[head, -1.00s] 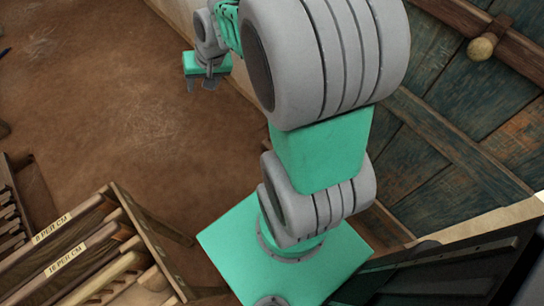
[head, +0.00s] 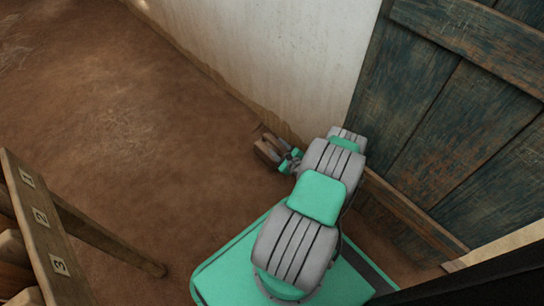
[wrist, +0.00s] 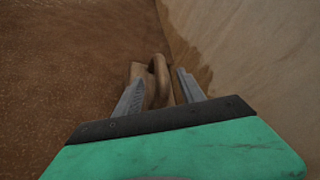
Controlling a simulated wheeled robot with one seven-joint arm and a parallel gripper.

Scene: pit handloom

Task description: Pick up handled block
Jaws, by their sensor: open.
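The handled block (head: 267,147) is a brown wooden block on the dirt floor close to the foot of the pale wall. In the wrist view the block (wrist: 137,71) shows its raised, rounded handle (wrist: 160,73) between and just beyond my fingertips. My gripper (wrist: 157,84) is open, with one grey finger on each side of the handle. I cannot tell whether either finger touches it. In the head view my gripper (head: 289,160) is low at the block's right side, and the lower part of the block is partly hidden.
The pale wall (head: 270,60) rises right behind the block. A weathered blue-green plank door (head: 450,110) stands at the right. A wooden rack with numbered labels (head: 40,217) is at the lower left. The dirt floor (head: 110,120) to the left is clear.

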